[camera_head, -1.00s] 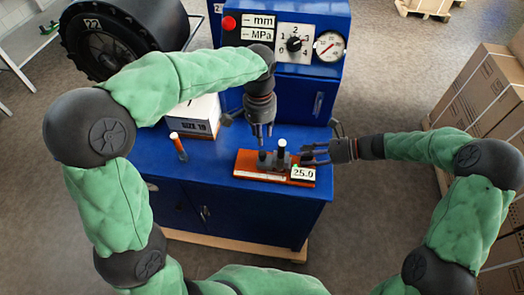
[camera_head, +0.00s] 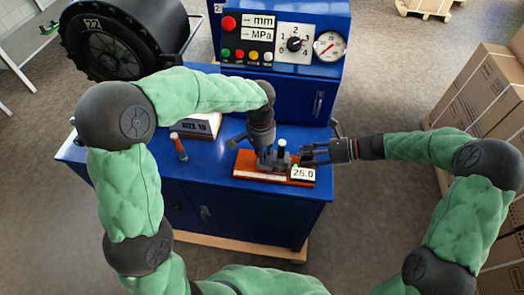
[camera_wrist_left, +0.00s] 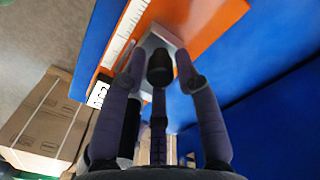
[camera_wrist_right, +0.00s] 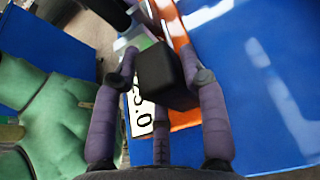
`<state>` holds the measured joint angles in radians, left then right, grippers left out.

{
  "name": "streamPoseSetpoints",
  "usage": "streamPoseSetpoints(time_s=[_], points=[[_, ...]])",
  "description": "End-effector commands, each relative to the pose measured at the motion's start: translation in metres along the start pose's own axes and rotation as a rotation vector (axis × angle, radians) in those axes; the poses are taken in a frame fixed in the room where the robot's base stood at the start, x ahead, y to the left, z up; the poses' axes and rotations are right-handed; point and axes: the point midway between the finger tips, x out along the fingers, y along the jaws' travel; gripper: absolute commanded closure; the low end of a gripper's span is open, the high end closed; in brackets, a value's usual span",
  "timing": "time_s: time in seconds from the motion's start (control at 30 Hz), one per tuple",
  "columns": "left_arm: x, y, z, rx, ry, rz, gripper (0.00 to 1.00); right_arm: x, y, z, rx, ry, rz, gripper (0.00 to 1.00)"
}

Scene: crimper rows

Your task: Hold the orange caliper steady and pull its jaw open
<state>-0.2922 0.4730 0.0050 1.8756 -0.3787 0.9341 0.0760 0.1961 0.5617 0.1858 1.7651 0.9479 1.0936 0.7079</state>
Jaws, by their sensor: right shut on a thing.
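The orange caliper (camera_head: 241,171) lies on the blue bench top, with a grey jaw part, upright dark posts and a "25.0" readout (camera_head: 303,173). My left gripper (camera_head: 270,160) has come down over the caliper's left part. In the left wrist view its fingers (camera_wrist_left: 159,62) stand apart on either side of a dark knob (camera_wrist_left: 160,67), above the grey block. My right gripper (camera_head: 304,152) is at the right end, level with the caliper. In the right wrist view it is shut on a black block (camera_wrist_right: 166,75). The white-topped dark post (camera_head: 282,147) stands between the grippers.
An orange-and-white handled tool (camera_head: 179,147) stands on the bench (camera_head: 215,175) left of the caliper. A white "SIZE 19" box (camera_head: 200,125) is behind it. The control panel (camera_head: 258,30) rises at the back. Cartons (camera_head: 490,95) stand on the right.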

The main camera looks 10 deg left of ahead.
Motion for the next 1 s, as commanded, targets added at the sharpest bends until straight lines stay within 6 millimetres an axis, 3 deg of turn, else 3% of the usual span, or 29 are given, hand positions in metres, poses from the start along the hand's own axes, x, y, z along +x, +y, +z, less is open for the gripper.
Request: streamPoseSetpoints(time_s=[0.03, 0.1, 0.3, 0.53, 0.77, 0.8, 0.83, 1.0], points=[[0.000, 0.000, 0.000, 0.000, 0.000, 0.000, 0.88, 0.001, 0.001, -0.001, 0.001, 0.001, 0.002, 0.96], [0.000, 0.000, 0.000, 0.000, 0.000, 0.000, 1.00, 0.001, 0.001, -0.001, 0.001, 0.001, 0.002, 0.96], [0.000, -0.002, 0.001, -0.001, 0.000, 0.000, 1.00, 0.001, 0.001, -0.001, 0.001, 0.001, 0.002, 0.96], [-0.002, -0.022, 0.011, -0.003, 0.000, 0.000, 1.00, 0.000, 0.001, -0.001, 0.002, 0.001, 0.001, 0.96], [-0.001, -0.022, 0.011, -0.001, -0.001, -0.001, 1.00, 0.000, 0.000, -0.001, 0.001, 0.002, 0.000, 0.96], [-0.001, -0.022, 0.011, -0.001, 0.000, -0.001, 0.73, 0.000, 0.000, -0.001, 0.001, 0.002, 0.000, 0.96], [-0.002, -0.022, 0.011, -0.001, 0.000, -0.001, 0.65, 0.000, 0.000, -0.001, 0.001, 0.002, 0.000, 0.96], [-0.001, -0.022, 0.011, 0.000, 0.000, 0.000, 0.65, 0.000, 0.000, -0.001, 0.001, 0.003, 0.000, 0.96]])
